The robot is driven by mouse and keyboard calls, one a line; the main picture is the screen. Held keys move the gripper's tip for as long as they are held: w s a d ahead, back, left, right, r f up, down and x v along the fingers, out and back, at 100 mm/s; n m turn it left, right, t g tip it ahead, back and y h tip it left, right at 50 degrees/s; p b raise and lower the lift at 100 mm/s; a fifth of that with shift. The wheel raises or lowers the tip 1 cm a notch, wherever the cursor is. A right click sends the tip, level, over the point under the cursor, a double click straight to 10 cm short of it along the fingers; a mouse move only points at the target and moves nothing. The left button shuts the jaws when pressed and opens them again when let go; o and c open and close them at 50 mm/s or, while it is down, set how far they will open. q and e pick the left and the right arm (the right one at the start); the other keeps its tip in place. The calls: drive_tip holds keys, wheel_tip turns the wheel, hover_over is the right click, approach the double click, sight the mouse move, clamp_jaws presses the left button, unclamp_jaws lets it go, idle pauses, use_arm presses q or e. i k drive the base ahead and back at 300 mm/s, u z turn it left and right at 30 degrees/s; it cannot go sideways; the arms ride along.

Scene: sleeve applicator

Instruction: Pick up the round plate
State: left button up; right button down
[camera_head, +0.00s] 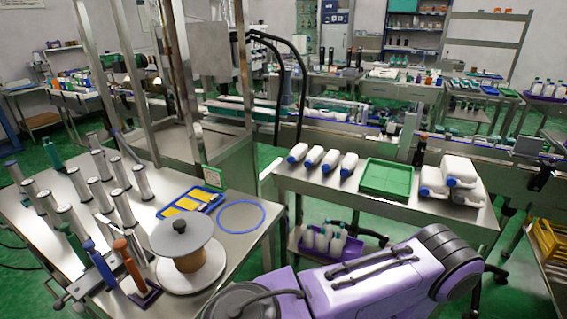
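A blue-rimmed round outline (241,216) lies flat on the left steel table, near its right edge. It looks like a round plate with a grey middle, but I cannot tell it from a bare ring. A dark knob (180,226) sits on the top disc. Neither of my grippers is in view. A purple arm of mine crosses the bottom right, in front of the tables.
The left table (256,241) also holds a blue tray with yellow pieces (190,201) and several metal cylinders. The right table (395,208) holds white bottles (314,156), a green tray (386,179) and white jugs (455,175). A metal post frame rises behind the left table.

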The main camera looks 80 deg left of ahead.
sight(182, 234)
drive_tip(key=i, duration=1)
drive_tip(key=u, duration=2.95)
